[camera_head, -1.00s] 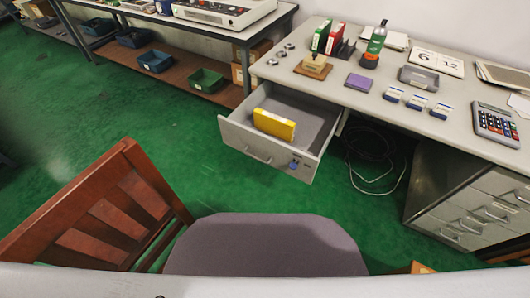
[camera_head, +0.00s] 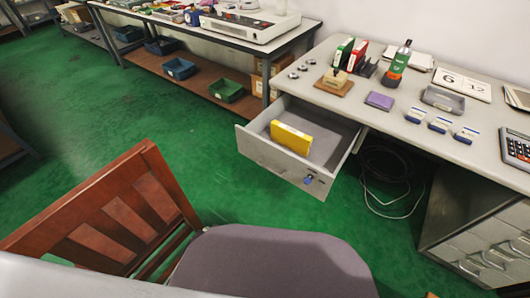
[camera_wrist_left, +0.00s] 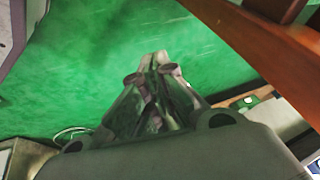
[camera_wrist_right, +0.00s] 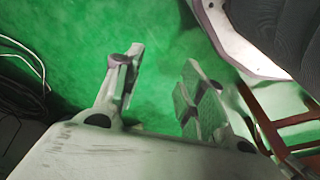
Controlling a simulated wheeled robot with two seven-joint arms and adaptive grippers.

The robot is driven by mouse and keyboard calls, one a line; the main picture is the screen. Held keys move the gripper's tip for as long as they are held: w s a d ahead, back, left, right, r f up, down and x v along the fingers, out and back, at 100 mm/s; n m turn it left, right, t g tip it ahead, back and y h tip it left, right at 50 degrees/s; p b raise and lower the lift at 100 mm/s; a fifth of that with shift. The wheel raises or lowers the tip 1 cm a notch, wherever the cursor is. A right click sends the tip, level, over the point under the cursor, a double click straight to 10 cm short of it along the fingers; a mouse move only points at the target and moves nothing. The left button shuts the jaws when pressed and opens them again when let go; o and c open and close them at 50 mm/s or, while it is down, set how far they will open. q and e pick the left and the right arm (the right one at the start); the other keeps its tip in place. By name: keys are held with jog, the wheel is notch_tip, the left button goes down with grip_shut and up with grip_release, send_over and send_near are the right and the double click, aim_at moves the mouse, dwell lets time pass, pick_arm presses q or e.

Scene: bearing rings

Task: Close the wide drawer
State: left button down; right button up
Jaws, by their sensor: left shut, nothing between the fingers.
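The wide drawer (camera_head: 276,158) is pulled out from under the left end of the desk in the head view. A yellow box (camera_head: 291,138) lies inside it, and a blue tag or key (camera_head: 309,179) is at the right of its front. Neither gripper shows in the head view. My left gripper (camera_wrist_left: 154,58) is shut and empty above the green floor in the left wrist view. My right gripper (camera_wrist_right: 163,58) has its fingers apart with only floor between them in the right wrist view. No drawer can be made out near either gripper.
A wooden chair (camera_head: 118,215) and a grey seat (camera_head: 270,262) stand in front of the desk, below the drawer. The desk top (camera_head: 330,105) carries stationery. A second bench (camera_head: 290,35) stands behind left. Green floor is clear at left.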

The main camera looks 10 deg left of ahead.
pick_arm(q)
jog(key=w+r+m+t+b, duration=0.2)
jog(key=w+r+m+t, duration=0.6)
jog(key=w+r, duration=0.75)
jog(key=s+d+r+m+t+h+b, duration=0.2)
jog(key=d+r+m+h, duration=0.7)
jog(key=r+m+h, duration=0.1)
jog(key=shift+s+d+r+m, duration=0.35)
jog(key=shift+r+m, duration=0.15)
jog(key=shift+m, duration=0.7)
pick_arm(e)
notch_tip(320, 180, up, 9)
jog(key=a, duration=0.2)
jog(key=shift+w+r+y, duration=0.2)
jog(key=shift+w+y, duration=0.1)
jog(key=shift+w, duration=0.1)
pick_arm(q)
jog(key=shift+w, duration=0.15)
